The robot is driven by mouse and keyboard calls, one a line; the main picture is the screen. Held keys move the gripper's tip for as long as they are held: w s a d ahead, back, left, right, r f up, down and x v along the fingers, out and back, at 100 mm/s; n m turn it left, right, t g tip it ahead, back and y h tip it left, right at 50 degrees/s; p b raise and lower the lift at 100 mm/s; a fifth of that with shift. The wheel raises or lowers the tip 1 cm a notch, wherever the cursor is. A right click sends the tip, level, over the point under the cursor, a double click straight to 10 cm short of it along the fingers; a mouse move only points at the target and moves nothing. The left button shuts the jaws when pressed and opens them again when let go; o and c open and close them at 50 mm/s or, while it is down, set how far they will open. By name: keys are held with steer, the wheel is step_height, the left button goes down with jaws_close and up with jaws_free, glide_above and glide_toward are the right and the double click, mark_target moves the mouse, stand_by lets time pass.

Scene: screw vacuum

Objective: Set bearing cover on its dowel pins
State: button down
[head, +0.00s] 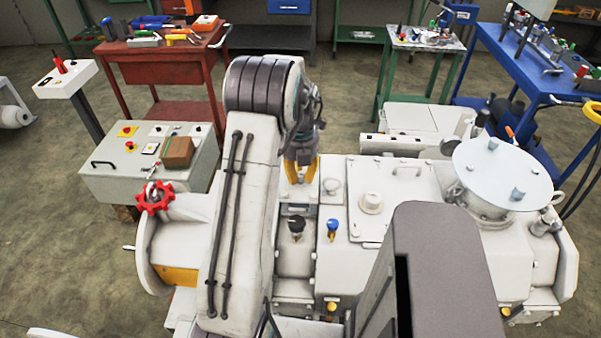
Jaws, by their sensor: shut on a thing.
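My gripper (301,171) hangs over the white vacuum machine, left of its middle, with its yellow fingers pointing down. It is shut on a small pale part between the fingers. My arm and the fingers hide most of this part, so I cannot tell its shape or whether it is the bearing cover. I cannot make out any dowel pins, or whether the held part touches the machine. A round pale-blue disc (503,170) with small blocks on it lies on the machine's right end.
A black knob (296,224) and a blue knob (332,226) stand in front of the gripper. A red handwheel (155,197) is on the machine's left end. A control box (150,165) stands left. Tool tables stand behind: red (160,73), green (395,75), blue (520,75).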

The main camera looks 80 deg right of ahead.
mark_target(300, 186)
steer(key=shift+f+b, duration=0.75)
steer(key=shift+f, duration=0.5)
steer(key=shift+f+b, duration=0.85)
steer(key=shift+f, duration=0.05)
stand_by(1.4)
steer(key=c, duration=1.1)
jaws_free()
step_height(300, 186, up, 12)
steer(key=shift+r, duration=0.1)
